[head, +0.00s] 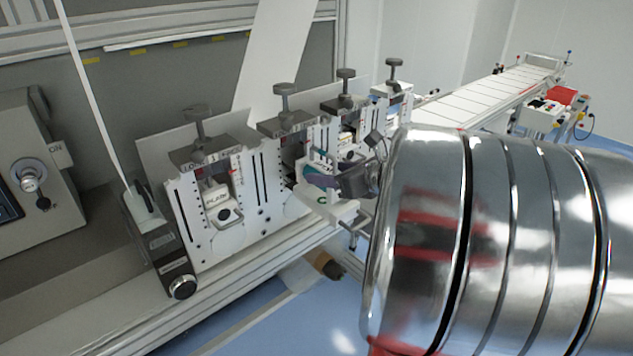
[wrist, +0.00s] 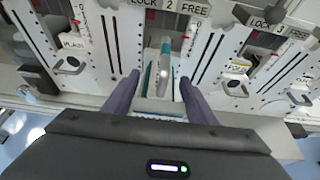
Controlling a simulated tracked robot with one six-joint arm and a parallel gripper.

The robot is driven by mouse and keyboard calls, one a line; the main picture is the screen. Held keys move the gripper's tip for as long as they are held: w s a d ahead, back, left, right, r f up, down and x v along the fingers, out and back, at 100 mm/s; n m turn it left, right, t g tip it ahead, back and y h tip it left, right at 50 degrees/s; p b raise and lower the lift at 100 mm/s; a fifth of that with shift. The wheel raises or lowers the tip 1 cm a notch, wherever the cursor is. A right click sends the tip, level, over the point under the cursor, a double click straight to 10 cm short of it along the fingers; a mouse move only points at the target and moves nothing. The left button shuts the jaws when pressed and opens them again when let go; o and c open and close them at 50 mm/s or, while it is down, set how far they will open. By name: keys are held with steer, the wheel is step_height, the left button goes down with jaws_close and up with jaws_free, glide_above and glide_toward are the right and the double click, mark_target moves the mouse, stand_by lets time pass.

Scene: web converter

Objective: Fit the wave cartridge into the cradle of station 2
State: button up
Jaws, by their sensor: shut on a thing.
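Station 2 (wrist: 205,45) is in the middle of the wrist view, with a "LOCK 2 FREE" label above its open slot. My gripper (wrist: 160,90) is in front of it, its two purple fingers on either side of the wave cartridge (wrist: 163,75). The cartridge is pale with teal edges and points into the slot. The gripper is shut on it. In the head view my gripper (head: 325,178) is at station 2 (head: 290,160), with teal showing by its fingers. The cradle is largely hidden behind the cartridge and fingers, so I cannot tell whether the cartridge is seated.
Station 1 (head: 240,220), on the left, holds a block marked "PLAIN" (head: 217,197). Station 3 (wrist: 265,60) is close on the right. Black knobs (head: 285,90) stand above the stations. A white web (head: 280,50) runs down behind them. A conveyor (head: 490,95) lies beyond.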

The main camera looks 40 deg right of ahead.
steer(key=shift+f, duration=1.85)
steer(key=o, duration=1.4)
